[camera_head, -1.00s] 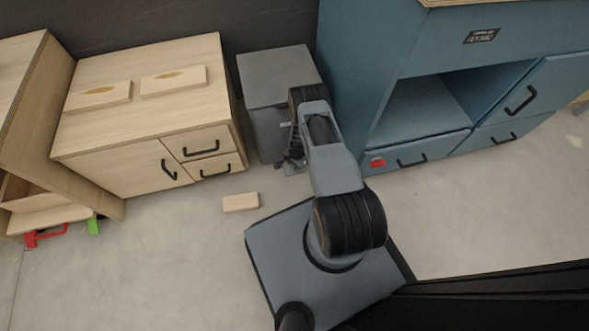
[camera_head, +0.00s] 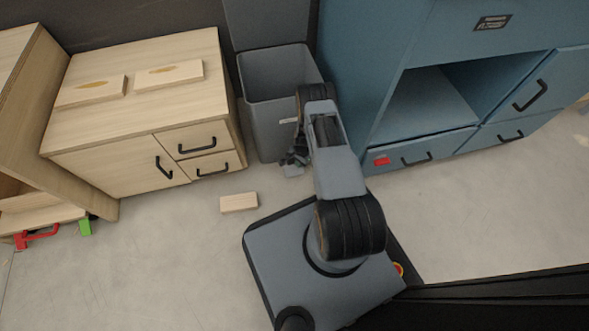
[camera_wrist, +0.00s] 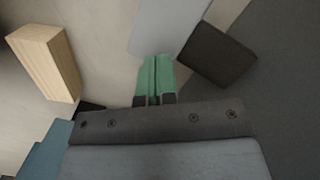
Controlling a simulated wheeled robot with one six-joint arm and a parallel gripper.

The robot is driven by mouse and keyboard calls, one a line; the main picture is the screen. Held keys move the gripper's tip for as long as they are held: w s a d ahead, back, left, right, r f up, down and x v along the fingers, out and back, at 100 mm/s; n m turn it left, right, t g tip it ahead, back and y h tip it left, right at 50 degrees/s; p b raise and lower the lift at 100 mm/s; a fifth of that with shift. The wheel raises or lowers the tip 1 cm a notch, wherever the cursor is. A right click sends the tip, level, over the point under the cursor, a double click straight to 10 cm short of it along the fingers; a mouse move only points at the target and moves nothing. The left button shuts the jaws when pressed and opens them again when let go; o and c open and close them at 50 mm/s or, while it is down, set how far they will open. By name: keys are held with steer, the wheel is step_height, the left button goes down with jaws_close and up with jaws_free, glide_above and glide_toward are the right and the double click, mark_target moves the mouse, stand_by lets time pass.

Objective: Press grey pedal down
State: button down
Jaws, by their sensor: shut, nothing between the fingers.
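A grey bin (camera_head: 268,128) stands between the wooden cabinet and the blue unit. Its grey lid (camera_head: 266,22) is raised and the inside shows. The grey pedal (camera_head: 293,171) sticks out low at the bin's front, partly hidden by my gripper (camera_head: 296,157). In the wrist view, my shut green fingertips (camera_wrist: 155,76) hold nothing. They overlap the near edge of a light grey plate (camera_wrist: 165,24), which looks like the pedal. A dark block (camera_wrist: 217,55) lies to its right. Whether the fingertips touch the plate is hard to tell.
A wooden block (camera_head: 239,203) lies on the floor left of my base; it also shows in the wrist view (camera_wrist: 45,62). The wooden cabinet (camera_head: 110,140) stands left of the bin, the blue unit (camera_head: 345,90) close on its right.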

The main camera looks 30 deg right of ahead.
steer(key=shift+d, duration=0.2)
steer(key=shift+a+r, duration=0.1)
steer(key=shift+a, duration=0.05)
steer(key=shift+w+r, duration=0.1)
steer(key=shift+r+p, duration=0.25)
steer(key=shift+p, duration=0.1)
step_height(320, 180, up, 13)
steer(key=d+p, duration=0.1)
steer(key=p, duration=0.4)
steer(key=shift+w+d+p, duration=0.15)
steer(key=shift+w+p, duration=0.05)
steer(key=shift+p, duration=0.1)
